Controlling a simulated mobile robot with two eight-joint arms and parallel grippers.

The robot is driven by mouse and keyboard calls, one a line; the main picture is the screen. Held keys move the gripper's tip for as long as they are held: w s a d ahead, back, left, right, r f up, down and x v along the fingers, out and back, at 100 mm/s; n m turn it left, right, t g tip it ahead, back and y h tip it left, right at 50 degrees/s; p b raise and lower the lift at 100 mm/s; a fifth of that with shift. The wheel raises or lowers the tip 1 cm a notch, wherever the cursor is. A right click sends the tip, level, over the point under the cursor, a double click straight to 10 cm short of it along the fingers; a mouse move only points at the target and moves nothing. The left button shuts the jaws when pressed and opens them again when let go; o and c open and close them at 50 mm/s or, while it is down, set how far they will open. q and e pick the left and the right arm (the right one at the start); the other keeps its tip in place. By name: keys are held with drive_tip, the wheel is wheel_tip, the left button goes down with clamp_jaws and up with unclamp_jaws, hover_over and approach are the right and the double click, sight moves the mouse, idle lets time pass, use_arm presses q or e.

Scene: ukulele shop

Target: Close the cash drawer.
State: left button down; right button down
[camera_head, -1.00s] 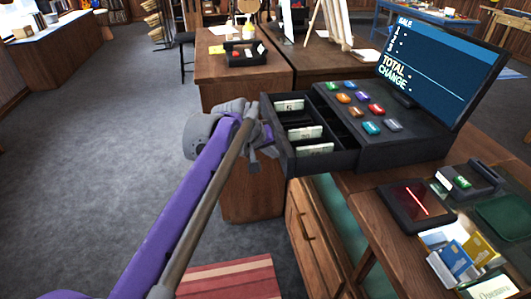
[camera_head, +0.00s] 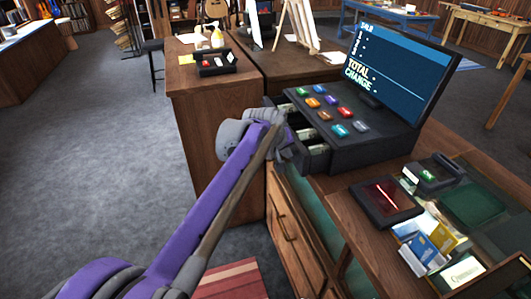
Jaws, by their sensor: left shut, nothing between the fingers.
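The black cash register (camera_head: 350,118) stands on the wooden counter, with coloured keys on top and a sale screen (camera_head: 395,72). Its cash drawer (camera_head: 316,158) sticks out a short way on the left side, with banknotes partly showing in its compartments. My left gripper (camera_head: 288,140) is shut and empty, at the drawer's front; it looks to be against the front panel, and it hides much of it. My right gripper is not in view.
A card reader (camera_head: 432,172), a scanner pad (camera_head: 386,200) and a card holder (camera_head: 428,243) sit on the counter at right. A wooden desk with a dark tray (camera_head: 216,66) stands behind. Grey floor (camera_head: 90,150) is open at left.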

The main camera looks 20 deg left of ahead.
sight(311, 147)
use_arm(q)
drive_tip(key=w+d, duration=0.1)
drive_tip(key=d, duration=0.1)
drive_tip(key=w+d+p, duration=0.1)
drive_tip(key=w+d, duration=0.1)
drive_tip(key=w+d+p, duration=0.1)
drive_tip(key=d, duration=0.1)
drive_tip(key=shift+w+d, duration=0.15)
drive_tip(key=shift+d, duration=0.05)
drive_tip(key=shift+r, duration=0.1)
drive_tip(key=shift+d, duration=0.1)
